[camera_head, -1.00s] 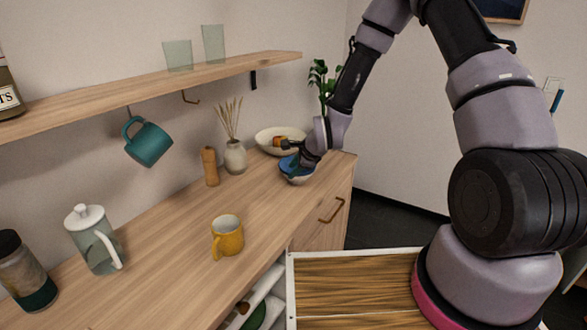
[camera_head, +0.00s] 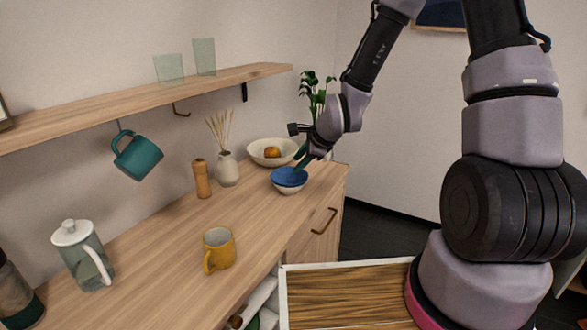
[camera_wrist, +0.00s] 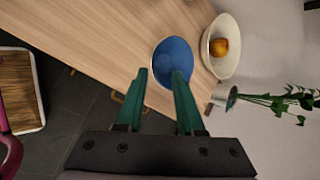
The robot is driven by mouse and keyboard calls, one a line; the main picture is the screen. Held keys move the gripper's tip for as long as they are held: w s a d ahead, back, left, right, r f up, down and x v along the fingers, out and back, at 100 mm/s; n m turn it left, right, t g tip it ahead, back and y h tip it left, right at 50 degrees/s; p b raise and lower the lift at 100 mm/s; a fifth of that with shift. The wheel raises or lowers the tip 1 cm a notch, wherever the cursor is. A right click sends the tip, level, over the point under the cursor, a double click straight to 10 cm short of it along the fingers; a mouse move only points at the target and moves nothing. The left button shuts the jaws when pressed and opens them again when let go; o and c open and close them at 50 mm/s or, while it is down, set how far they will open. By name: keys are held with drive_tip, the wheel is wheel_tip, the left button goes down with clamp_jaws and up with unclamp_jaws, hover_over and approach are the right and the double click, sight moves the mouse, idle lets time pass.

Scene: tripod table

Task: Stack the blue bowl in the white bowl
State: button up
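The blue bowl (camera_head: 289,177) sits upright in a small white bowl (camera_head: 291,190) near the far right end of the wooden counter. The blue bowl also shows from above in the wrist view (camera_wrist: 174,60), where it hides the white bowl. My gripper (camera_head: 299,167) is just above the blue bowl's right rim, its green fingers pointing down. In the wrist view my gripper (camera_wrist: 160,73) is open, its fingers apart with the bowl's near edge seen between them. Whether a fingertip touches the rim cannot be told.
A larger cream bowl (camera_head: 251,151) with an orange fruit (camera_head: 272,152) stands behind. A vase (camera_head: 228,170), wooden mill (camera_head: 202,179), yellow mug (camera_head: 219,250) and glass pitcher (camera_head: 82,256) stand on the counter (camera_head: 160,255). A teal mug (camera_head: 138,158) hangs from the shelf (camera_head: 150,103).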

drive_tip(key=s+d+r+n+h, duration=0.2)
drive_tip(key=s+d+r+n, duration=0.15)
drive_tip(key=d+r, duration=0.4)
drive_tip(key=s+d+r+n+h, duration=0.1)
drive_tip(key=s+d+r+n, duration=0.3)
drive_tip(key=r, duration=0.7)
drive_tip(key=s+d+r+n, duration=0.6)
drive_tip(key=s+r, duration=0.4)
drive_tip(key=s, duration=0.3)
drive_tip(key=shift+d+r+t, duration=0.2)
drive_tip(key=shift+r+t, duration=0.1)
drive_tip(key=shift+r, duration=0.1)
